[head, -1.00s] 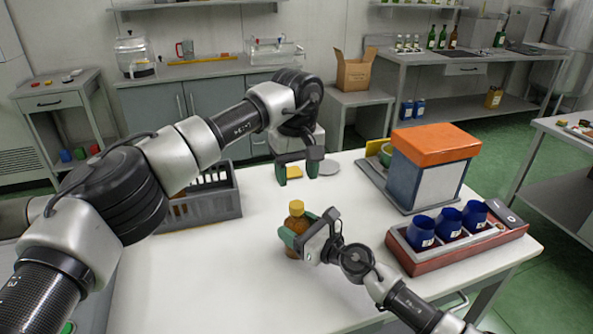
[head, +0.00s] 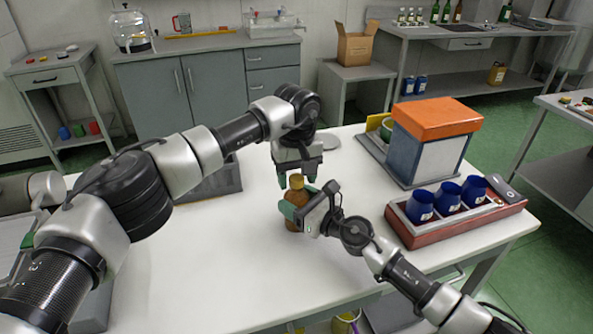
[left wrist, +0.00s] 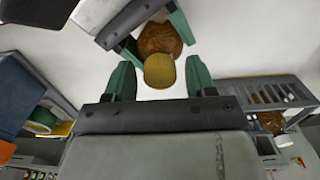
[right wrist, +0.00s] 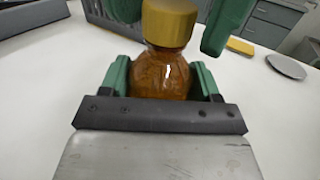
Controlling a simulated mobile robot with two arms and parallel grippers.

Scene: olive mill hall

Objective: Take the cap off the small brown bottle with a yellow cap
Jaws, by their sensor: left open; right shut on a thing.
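The small brown bottle (head: 297,217) stands upright on the white table with its yellow cap (head: 296,181) on top. My right gripper (head: 292,212) is shut on the bottle's body; the right wrist view shows the brown body (right wrist: 161,76) between its green fingers and the cap (right wrist: 169,22) above. My left gripper (head: 297,176) points down just over the bottle. Its open fingers are on either side of the cap (left wrist: 160,71) in the left wrist view, with a gap on both sides. In the head view they partly hide the cap.
A red tray (head: 430,233) with several blue cups (head: 447,198) stands to the right. Behind it is a grey box with an orange top (head: 437,117). A grey crate (head: 215,185) sits behind my left arm.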

